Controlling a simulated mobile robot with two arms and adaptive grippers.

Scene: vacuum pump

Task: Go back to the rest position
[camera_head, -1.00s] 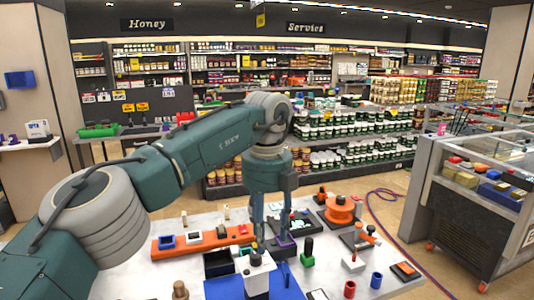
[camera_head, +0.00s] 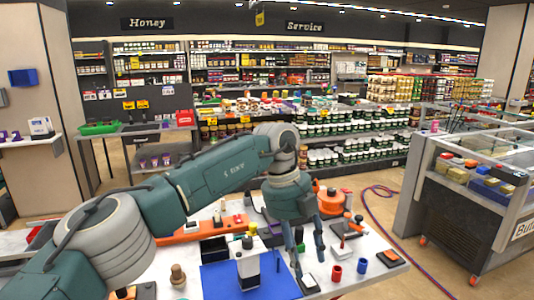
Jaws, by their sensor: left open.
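My left gripper (camera_head: 309,262) hangs with its fingers pointing down over the right part of the white worktable. It is open and I see nothing between its fingers. Its teal arm reaches in from the lower left and hides part of the table. A blue mat (camera_head: 218,280) lies just left of the gripper, with a white and black pump-like block (camera_head: 248,265) standing upright on it. My right gripper is not in view.
An orange holder (camera_head: 208,229) lies behind the mat. An orange round part (camera_head: 330,200), a red cup (camera_head: 336,274) and a blue cup (camera_head: 362,265) stand right of the gripper. A glass-topped freezer counter (camera_head: 455,200) is at right; floor shows between.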

